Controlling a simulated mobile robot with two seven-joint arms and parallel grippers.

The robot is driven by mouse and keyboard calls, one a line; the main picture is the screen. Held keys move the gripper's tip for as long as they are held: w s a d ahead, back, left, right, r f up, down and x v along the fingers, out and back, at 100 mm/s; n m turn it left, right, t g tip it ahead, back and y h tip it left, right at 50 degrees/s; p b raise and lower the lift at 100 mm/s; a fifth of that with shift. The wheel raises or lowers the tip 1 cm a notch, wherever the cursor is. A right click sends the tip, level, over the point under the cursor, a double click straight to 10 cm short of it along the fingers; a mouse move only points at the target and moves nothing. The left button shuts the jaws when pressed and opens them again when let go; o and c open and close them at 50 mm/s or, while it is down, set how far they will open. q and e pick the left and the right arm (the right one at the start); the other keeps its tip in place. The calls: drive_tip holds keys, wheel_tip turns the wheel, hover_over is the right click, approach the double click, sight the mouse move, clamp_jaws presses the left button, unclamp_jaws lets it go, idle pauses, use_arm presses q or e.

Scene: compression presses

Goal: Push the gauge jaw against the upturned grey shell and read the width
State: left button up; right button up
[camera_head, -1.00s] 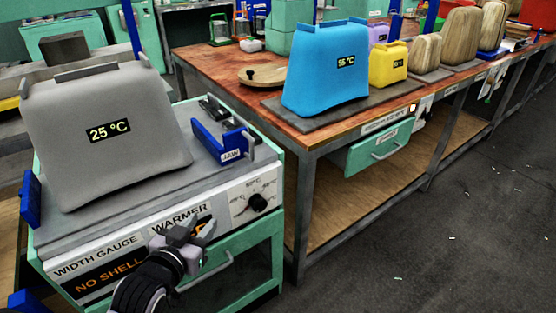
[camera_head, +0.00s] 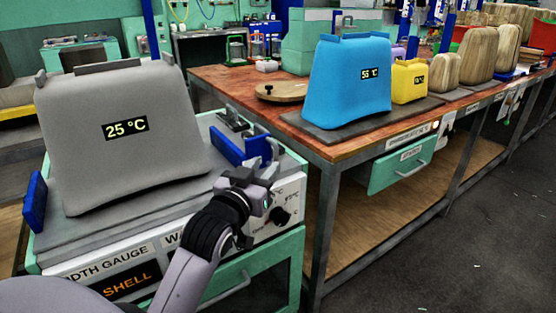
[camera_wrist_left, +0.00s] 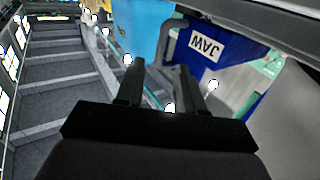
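The grey shell (camera_head: 125,165) stands on the width gauge at the left of the head view, its label reading 25 °C. The blue gauge jaw (camera_head: 228,146) stands to the right of the shell, with a visible gap between them. In the left wrist view the jaw (camera_wrist_left: 230,52) shows its JAW label upside down. A blue fixed stop (camera_head: 35,203) is at the shell's left. My left gripper (camera_head: 266,168) is at the jaw's near right side; its fingers (camera_wrist_left: 159,75) are apart and empty. Contact with the jaw cannot be told. My right gripper is not in view.
The gauge's display (camera_head: 128,286) shows SHELL, partly covered by my left arm. A dial (camera_head: 281,215) sits on the front panel. A wooden bench (camera_head: 335,150) at the right carries a blue shell (camera_head: 350,95) and a yellow one (camera_head: 408,84). Open floor (camera_head: 480,240) lies at the right.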

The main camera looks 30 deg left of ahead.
sight(275, 155)
use_arm(q)
drive_tip(key=shift+w+a+b, duration=0.1)
drive_tip(key=shift+w+a, duration=0.05)
drive_tip(key=shift+w, duration=0.75)
drive_tip(key=shift+w+a+b, duration=0.1)
drive_tip(key=shift+w+a, duration=0.1)
drive_tip(key=shift+w, duration=0.75)
drive_tip(key=shift+w+a+b, duration=0.1)
drive_tip(key=shift+w+a, duration=0.05)
drive_tip(key=shift+w, duration=0.75)
clamp_jaws()
